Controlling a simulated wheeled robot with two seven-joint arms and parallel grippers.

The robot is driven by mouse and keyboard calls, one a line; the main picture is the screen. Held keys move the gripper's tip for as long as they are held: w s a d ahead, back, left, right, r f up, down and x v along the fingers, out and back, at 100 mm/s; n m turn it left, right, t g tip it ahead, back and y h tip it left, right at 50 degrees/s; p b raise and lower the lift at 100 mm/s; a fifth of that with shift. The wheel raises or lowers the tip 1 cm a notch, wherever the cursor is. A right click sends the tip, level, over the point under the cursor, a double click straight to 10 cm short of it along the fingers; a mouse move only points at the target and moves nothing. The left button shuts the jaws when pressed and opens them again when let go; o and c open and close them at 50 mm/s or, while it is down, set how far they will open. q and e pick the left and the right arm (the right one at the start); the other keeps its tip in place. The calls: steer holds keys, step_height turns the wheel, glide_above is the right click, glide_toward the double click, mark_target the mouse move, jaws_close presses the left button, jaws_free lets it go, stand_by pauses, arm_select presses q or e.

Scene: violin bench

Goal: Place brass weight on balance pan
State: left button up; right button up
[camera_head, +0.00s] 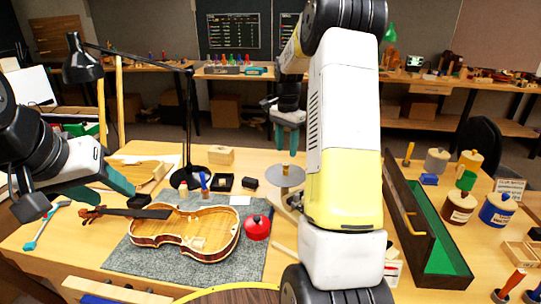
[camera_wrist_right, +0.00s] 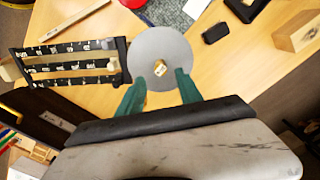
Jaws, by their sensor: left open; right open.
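The round grey balance pan (camera_head: 291,181) stands on the bench at the middle, left of my right arm. It also shows in the right wrist view (camera_wrist_right: 160,40). The small brass weight (camera_head: 285,170) appears to sit on the pan, near its middle. In the right wrist view the weight (camera_wrist_right: 160,68) lies between the fingertips. My right gripper (camera_head: 288,151) is open, above the pan; its green fingers (camera_wrist_right: 160,80) are apart on either side of the weight. My left gripper (camera_head: 120,182) is open and empty, above the bench's left side near the violin scroll.
An open violin body (camera_head: 190,228) lies on a grey mat (camera_head: 130,262). A red round pot (camera_head: 257,227) stands beside it. A long green-lined case (camera_head: 432,235) and several jars fill the right side.

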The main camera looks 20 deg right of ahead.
mark_target(285, 165)
steer(key=s+a+r+n+t+y, duration=0.1)
steer(key=s+a+r+n+t, duration=0.2)
steer(key=s+r, duration=0.35)
steer(key=s+a+r+n, duration=0.3)
steer(key=s+a+r, duration=0.25)
steer(key=r, duration=0.25)
steer(key=s+a+n+t, duration=0.1)
steer(key=s+a+n, duration=0.1)
steer(key=s, duration=0.3)
steer(key=s+a+f+n+t, duration=0.1)
steer(key=s+a+n, duration=0.1)
steer(key=s, duration=0.4)
steer(key=s+a+n+t+y, duration=0.1)
steer(key=s+a+n, duration=0.1)
steer(key=s, duration=0.3)
steer(key=shift+s+a+f+n, duration=0.15)
steer(key=shift+a+f+n, duration=0.2)
steer(key=shift+n, duration=0.15)
steer(key=shift+d, duration=0.1)
